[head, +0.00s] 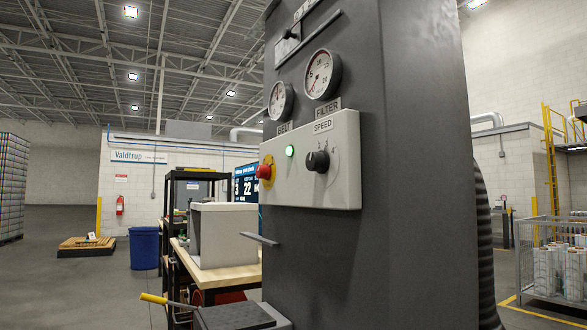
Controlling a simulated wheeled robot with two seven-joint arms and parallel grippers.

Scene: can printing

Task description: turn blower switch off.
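A dark grey cabinet (420,200) fills the middle and right of the head view. On it is a light grey control panel (335,185) with a black rotary knob (318,161) under the label SPEED. Numbers ring the knob; its pointer setting is too small to read surely. A red push button (264,171) with a yellow collar sits at the panel's left edge. No control is clearly labelled blower. Neither of my grippers is in view.
Two round gauges, a left gauge (281,100) and a right gauge (322,74), sit above the panel. A flat grey bar (260,239) juts out below it. A wooden-topped bench (220,276) and a blue bin (144,248) stand left. Open floor lies further left.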

